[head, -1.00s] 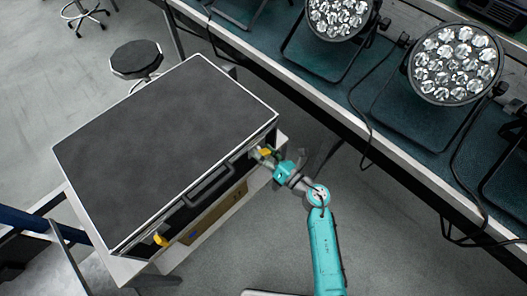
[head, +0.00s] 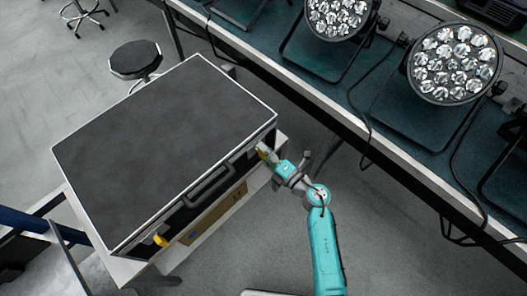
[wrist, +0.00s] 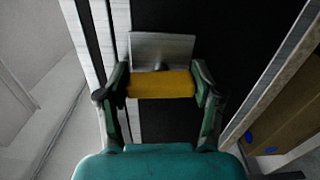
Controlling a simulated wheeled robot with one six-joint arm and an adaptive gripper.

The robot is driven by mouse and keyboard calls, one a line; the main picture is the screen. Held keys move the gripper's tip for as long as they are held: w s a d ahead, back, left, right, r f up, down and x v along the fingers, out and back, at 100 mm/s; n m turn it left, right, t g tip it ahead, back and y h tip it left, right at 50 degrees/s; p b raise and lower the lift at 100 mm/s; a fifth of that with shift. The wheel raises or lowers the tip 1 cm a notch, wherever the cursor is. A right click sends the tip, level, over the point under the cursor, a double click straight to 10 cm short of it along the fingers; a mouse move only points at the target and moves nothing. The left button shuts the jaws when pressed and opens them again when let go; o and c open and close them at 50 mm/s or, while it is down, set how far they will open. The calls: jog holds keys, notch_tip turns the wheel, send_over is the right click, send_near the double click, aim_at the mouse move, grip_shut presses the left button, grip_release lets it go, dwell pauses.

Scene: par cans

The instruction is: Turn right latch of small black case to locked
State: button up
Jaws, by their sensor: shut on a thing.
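The small black case (head: 165,150) lies closed on a stand, with its dark handle (head: 208,186) on the front side. The right latch (head: 263,151) is a yellow piece near the case's right front corner. In the wrist view the yellow right latch (wrist: 161,84) lies crosswise in front of a metal plate (wrist: 162,50). My gripper (wrist: 160,88) is shut on it, one finger at each end. The gripper also shows at the case's right corner in the head view (head: 270,157). The left latch (head: 161,240) is yellow too and sits free at the front left.
A cardboard box (head: 218,212) is under the case's front. A long bench (head: 400,165) with par cans (head: 456,62) runs along the upper right, cables hanging from it. A black stool (head: 135,60) stands behind the case.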

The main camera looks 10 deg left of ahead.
jog(key=shift+w+m, duration=0.1)
jog(key=shift+m, duration=0.5)
jog(key=o, duration=1.2)
jog(key=shift+c, duration=0.2)
jog(key=v, duration=1.2)
jog(key=s+d+r+m+t+h, duration=0.1)
jog(key=s+d+r+m+h, duration=0.3)
jog(key=s+m, duration=0.5)
jog(key=s+d+r+m+t+h, duration=0.1)
jog(key=s+d+r+m+h, duration=0.4)
jog(key=s+m, duration=0.4)
jog(key=s+d+r+m+t+h, duration=0.1)
jog(key=s+d+r+m+h, duration=0.4)
jog(key=s+m, duration=0.5)
jog(key=s, duration=0.5)
jog(key=shift+s+d+t, duration=0.2)
jog(key=shift+t, duration=0.2)
